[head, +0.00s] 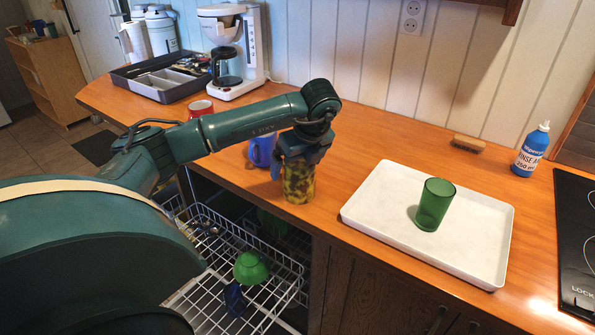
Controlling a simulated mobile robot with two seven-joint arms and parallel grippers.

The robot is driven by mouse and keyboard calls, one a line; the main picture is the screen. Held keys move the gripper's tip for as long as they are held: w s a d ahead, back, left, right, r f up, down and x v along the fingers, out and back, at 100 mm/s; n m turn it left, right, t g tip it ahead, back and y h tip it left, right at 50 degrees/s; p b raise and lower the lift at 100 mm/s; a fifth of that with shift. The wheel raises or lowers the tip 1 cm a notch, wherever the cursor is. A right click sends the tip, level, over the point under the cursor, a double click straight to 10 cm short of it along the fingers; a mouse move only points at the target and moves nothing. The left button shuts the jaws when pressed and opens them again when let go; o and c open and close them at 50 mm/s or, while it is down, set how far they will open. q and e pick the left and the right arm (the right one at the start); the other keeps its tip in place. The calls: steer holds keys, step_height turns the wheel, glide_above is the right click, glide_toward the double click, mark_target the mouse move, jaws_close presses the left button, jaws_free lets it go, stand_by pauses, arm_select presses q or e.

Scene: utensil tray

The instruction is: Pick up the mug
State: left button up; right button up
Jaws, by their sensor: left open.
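A patterned yellow-brown cup (299,186) stands upright near the counter's front edge; I cannot see a handle on it. My left gripper (298,162) is open and points down at its top, and its fingers hide the rim. I cannot tell whether they touch it. A blue mug (262,151) stands just left of the gripper, partly hidden by my arm. A red mug (200,107) stands further left and back, its lower part behind my arm. My right gripper is out of view.
A white tray (378,223) holding a green glass (434,204) lies to the right. Below the counter, an open dishwasher rack (205,285) holds a green bowl (250,268). A coffee maker (232,50) and a utensil tray (130,82) stand at the back left.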

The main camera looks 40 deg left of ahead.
arm_select(q)
steer(key=shift+a+f, duration=0.1)
steer(key=shift+f, duration=0.15)
steer(key=shift+c, duration=0.5)
steer(key=c, duration=1.2)
